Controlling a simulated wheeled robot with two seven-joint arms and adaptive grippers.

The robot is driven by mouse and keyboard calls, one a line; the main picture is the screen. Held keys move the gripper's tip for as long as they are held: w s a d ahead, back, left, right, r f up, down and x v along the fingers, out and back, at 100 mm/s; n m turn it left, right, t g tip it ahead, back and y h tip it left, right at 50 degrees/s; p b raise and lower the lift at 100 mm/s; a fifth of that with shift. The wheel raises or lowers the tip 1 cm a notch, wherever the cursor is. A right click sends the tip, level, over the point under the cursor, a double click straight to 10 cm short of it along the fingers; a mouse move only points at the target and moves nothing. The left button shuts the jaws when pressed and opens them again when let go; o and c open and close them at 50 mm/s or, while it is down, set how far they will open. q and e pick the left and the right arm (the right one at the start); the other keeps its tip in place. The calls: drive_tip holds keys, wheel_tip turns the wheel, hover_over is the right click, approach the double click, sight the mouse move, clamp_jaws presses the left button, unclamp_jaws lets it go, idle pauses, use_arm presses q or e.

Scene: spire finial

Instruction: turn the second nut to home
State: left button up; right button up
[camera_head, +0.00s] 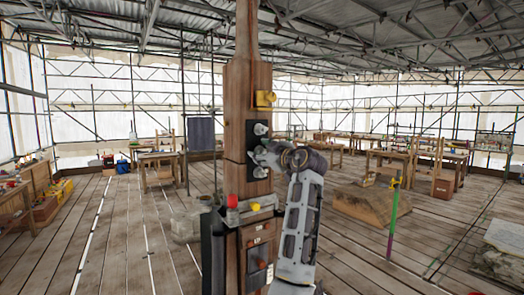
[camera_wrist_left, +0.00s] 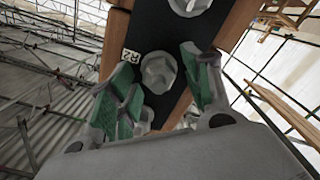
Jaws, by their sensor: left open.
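A black plate (camera_head: 251,148) is fixed to the wooden post (camera_head: 236,105), with metal nuts on it. In the left wrist view, a nut (camera_wrist_left: 158,73) beside a small "R2" label (camera_wrist_left: 131,55) appears between the green-padded fingers of my open left gripper (camera_wrist_left: 163,80). I cannot tell whether the pads touch it. Another nut (camera_wrist_left: 188,5) is cut by the top edge. My right gripper is out of view.
A yellow fitting (camera_head: 265,99) sits above the plate. Below are a grey bracket (camera_head: 247,213), a red knob (camera_head: 232,201) and a yellow knob (camera_head: 255,207). A timber block (camera_head: 370,204) and a green stand (camera_head: 392,220) are at right. Floor at left is mostly clear.

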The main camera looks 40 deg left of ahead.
use_arm(q)
drive_tip(key=shift+a, duration=0.1)
drive_tip(key=c, duration=1)
